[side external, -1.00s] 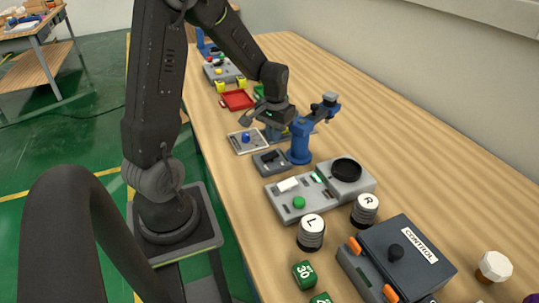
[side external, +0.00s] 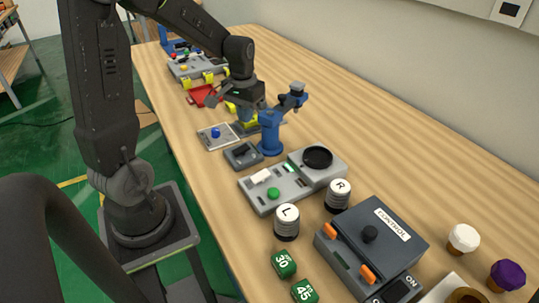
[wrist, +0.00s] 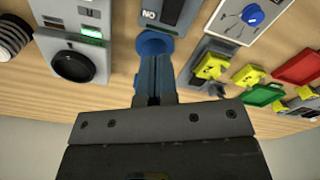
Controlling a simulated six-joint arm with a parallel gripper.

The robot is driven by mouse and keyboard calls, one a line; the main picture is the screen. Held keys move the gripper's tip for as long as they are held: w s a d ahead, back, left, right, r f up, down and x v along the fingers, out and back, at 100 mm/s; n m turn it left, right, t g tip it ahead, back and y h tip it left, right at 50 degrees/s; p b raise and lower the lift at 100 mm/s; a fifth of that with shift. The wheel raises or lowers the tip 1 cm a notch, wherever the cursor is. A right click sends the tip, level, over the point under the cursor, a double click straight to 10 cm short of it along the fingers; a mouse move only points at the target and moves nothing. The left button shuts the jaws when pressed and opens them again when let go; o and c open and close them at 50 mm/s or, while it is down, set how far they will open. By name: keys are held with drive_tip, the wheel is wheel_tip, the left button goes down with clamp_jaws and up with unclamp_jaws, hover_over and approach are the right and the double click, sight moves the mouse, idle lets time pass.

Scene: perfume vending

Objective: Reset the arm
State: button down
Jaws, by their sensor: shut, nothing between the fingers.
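My gripper (side external: 243,108) hangs over the work table (side external: 340,125), just behind and left of the blue stand (side external: 270,133) in the side view. Its fingertips are hard to make out there. In the wrist view my gripper (wrist: 155,68) shows as two narrow fingers lying together, shut and empty. A blue round part (wrist: 153,42) shows just beyond the fingertips; contact cannot be judged. My upper arm slopes down from the upper left.
A grey panel with a black disc (side external: 317,157), cylinders marked L (side external: 287,222) and R (side external: 338,196), and a CONTROL box (side external: 372,238) stand nearer. A tray with a blue knob (side external: 216,134) and a red tray (side external: 203,97) lie near my gripper.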

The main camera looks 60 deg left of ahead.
drive_tip(key=s+d+r+m+t, duration=0.2)
drive_tip(key=s+d+r, duration=0.3)
drive_tip(key=d, duration=0.4)
drive_tip(key=s+d+r+m+t, duration=0.3)
drive_tip(key=s+d+r, duration=0.3)
drive_tip(key=d, duration=0.3)
drive_tip(key=shift+s+d+r+m, duration=0.15)
drive_tip(key=shift+r+m, duration=0.15)
drive_tip(key=g, duration=0.3)
hover_over(246, 147)
drive_tip(key=s, duration=0.3)
drive_tip(key=s+x, duration=0.2)
drive_tip(key=x, duration=0.6)
drive_tip(key=shift+f, duration=0.15)
drive_tip(key=x, duration=1.3)
drive_tip(key=shift+d+f, duration=0.1)
drive_tip(key=shift+f, duration=0.3)
